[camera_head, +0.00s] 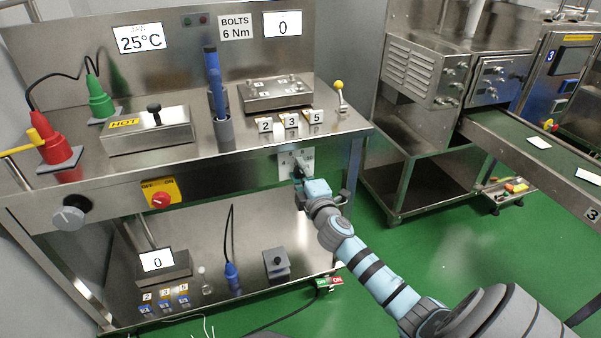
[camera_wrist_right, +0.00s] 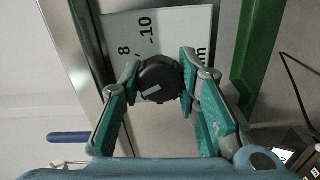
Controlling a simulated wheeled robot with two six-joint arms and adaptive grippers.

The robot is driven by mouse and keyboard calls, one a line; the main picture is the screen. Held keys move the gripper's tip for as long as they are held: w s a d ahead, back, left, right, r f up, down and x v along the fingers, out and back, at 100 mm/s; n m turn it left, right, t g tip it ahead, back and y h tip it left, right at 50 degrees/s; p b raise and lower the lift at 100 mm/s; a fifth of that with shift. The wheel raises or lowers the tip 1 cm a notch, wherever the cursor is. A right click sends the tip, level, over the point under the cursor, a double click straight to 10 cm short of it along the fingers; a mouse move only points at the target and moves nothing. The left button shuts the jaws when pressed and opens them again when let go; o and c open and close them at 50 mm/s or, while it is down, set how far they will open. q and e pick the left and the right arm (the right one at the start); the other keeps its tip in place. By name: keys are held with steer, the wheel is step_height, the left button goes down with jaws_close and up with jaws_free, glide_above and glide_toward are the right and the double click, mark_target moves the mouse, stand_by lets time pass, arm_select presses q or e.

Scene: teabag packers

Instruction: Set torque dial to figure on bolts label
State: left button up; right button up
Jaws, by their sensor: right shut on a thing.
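The bolts label (camera_head: 236,27) on the back panel reads "BOLTS 6 Nm". The torque dial (camera_wrist_right: 160,80) is a round black knob with a white mark, on a white plate (camera_wrist_right: 185,28) where the figures 8 and 10 show; other figures are hidden. In the head view the plate (camera_head: 284,162) sits on the bench's front edge at the right. My right gripper (camera_head: 308,184) is at the dial, and in the wrist view its teal-padded fingers (camera_wrist_right: 161,90) are shut on the knob from both sides. My left gripper is not in view.
A red knob (camera_head: 160,198) and a grey knob (camera_head: 68,217) are on the front.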

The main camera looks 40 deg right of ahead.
steer(key=o, duration=1.2)
steer(key=shift+s, duration=0.15)
steer(key=v, duration=1.1)
steer(key=shift+s+a, duration=0.2)
steer(key=shift+s, duration=0.15)
